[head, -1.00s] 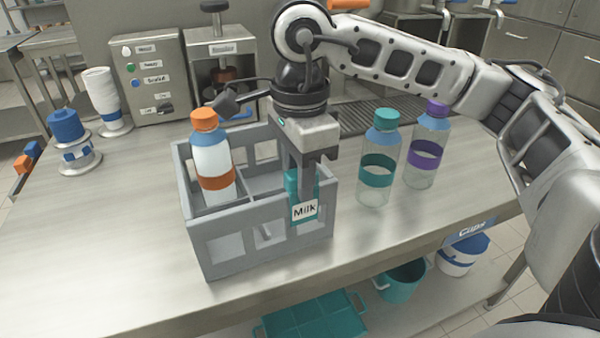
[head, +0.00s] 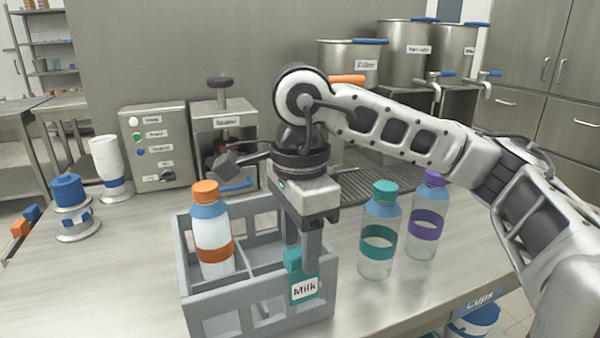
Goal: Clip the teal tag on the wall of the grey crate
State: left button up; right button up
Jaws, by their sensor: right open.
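The teal tag (head: 304,289), with a white label reading "Milk", sits over the front wall of the grey crate (head: 205,296), near its right end. My right gripper (head: 303,265) points down over that wall, its fingers open around the tag's upper part. The fingers partly hide the tag, so I cannot see how it sits on the wall's inner side. A white-filled bottle (head: 213,238) with an orange cap and band stands in a left compartment of the crate. My left gripper is not in view.
A teal-capped bottle (head: 379,232) and a purple-capped bottle (head: 427,217) stand right of the crate. A sealer machine (head: 222,122), a control box (head: 157,148) and a stack of white cups (head: 107,160) stand behind.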

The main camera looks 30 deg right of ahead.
pick_arm(q)
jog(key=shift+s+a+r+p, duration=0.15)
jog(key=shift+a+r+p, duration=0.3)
jog(key=shift+p, duration=1.4)
pick_arm(e)
notch_tip(320, 180, up, 14)
jog(key=shift+f, duration=0.2)
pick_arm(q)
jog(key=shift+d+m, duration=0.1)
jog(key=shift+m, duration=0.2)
